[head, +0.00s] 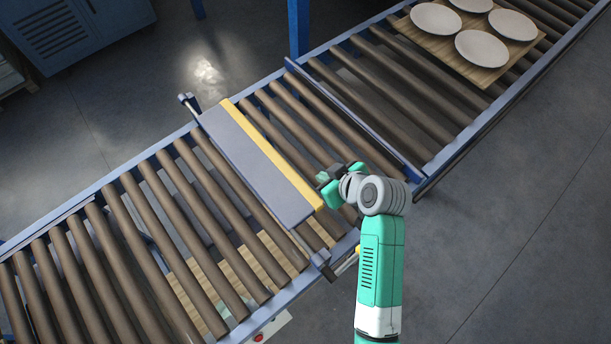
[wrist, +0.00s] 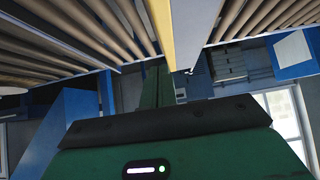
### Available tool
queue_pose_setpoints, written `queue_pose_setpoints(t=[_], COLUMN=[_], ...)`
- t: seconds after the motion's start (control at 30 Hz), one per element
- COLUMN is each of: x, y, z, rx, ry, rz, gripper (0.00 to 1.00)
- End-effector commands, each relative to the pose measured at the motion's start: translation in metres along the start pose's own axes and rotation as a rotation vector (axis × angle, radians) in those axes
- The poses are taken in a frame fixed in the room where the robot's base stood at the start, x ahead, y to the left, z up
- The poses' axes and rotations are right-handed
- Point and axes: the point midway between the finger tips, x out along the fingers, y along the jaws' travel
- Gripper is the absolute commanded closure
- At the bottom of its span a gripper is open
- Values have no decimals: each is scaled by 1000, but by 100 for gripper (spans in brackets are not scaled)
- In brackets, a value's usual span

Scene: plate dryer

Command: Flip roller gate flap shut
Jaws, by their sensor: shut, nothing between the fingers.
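The gate flap (head: 250,168) is a grey panel with a yellow edge strip (head: 270,150). It spans the roller conveyor crosswise, its yellow edge on the right; its exact tilt is hard to tell. In the wrist view the yellow strip (wrist: 161,32) and the grey panel (wrist: 183,40) show at top centre. My gripper (head: 326,183) is shut and empty, close beside the near end of the yellow edge, on its right. Contact with the flap cannot be made out. Its green fingers (wrist: 157,88) also show in the wrist view.
Brown rollers (head: 180,205) run between blue side rails (head: 110,177). A blue crossbar (head: 355,118) lies right of the flap. A wooden tray (head: 447,48) with several white plates (head: 482,48) sits on the rollers at upper right. A blue cabinet (head: 75,30) stands at upper left.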

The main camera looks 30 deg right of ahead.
Motion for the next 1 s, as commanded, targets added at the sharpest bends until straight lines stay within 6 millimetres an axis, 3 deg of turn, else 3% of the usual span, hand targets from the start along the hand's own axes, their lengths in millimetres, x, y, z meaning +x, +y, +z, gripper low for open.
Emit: queue_pose_setpoints(t=[0.5, 0.7, 1.0], x=[102, 120, 125], y=[0, 0, 0], z=[3, 23, 28], rx=[0, 0, -1], ry=[-3, -2, -1], rz=[-1, 0, 2], gripper=[100, 100, 100])
